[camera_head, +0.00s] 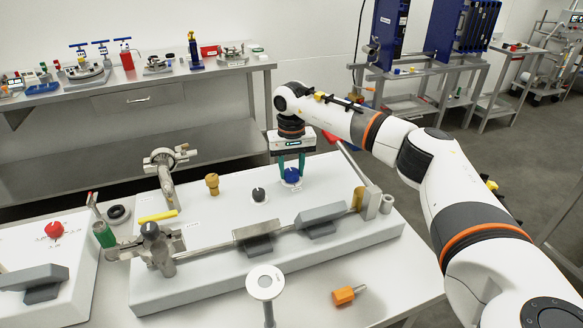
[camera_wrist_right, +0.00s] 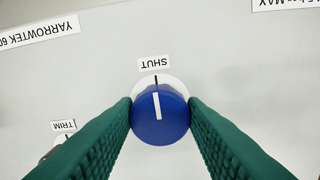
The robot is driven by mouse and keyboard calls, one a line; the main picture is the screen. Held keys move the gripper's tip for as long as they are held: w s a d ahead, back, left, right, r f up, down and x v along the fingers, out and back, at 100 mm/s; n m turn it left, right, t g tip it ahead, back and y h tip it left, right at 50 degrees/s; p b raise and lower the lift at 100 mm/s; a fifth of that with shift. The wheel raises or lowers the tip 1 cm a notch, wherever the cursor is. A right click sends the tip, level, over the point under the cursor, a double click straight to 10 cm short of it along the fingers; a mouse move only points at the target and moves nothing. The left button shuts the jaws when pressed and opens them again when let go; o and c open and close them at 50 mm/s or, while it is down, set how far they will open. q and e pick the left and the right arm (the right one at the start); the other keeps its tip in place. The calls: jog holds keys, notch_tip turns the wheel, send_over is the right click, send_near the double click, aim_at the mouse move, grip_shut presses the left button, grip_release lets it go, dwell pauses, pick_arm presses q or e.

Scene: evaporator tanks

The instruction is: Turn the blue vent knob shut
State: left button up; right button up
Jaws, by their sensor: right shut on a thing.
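The blue vent knob (camera_head: 291,175) stands on the white panel. In the right wrist view the blue knob (camera_wrist_right: 160,118) sits between the green fingers of my right gripper (camera_head: 290,166), which is shut on its sides. The white pointer line on the knob points up at a dark tick on the white disc (camera_wrist_right: 172,81), very slightly tilted. Just beyond is a "SHUT" label (camera_wrist_right: 155,64), upside down in this view. My left gripper is not in view.
A black knob (camera_head: 258,194) labelled "TRIM" (camera_wrist_right: 63,125) in the wrist view is nearby. A brass fitting (camera_head: 212,183), a metal pipe with clamps (camera_head: 257,236) and a metal valve (camera_head: 165,175) stand on the panel. An orange-handled tool (camera_head: 345,296) lies in front.

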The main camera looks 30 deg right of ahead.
aim_at(292, 170)
jog(key=shift+w+r, duration=0.15)
jog(key=shift+r, duration=0.1)
jog(key=o, duration=0.8)
jog(key=shift+c, duration=0.2)
jog(key=shift+o, duration=1.1)
jog(key=shift+f, duration=0.15)
notch_tip(292, 170, up, 12)
jog(key=b, duration=0.1)
jog(key=shift+b, duration=0.4)
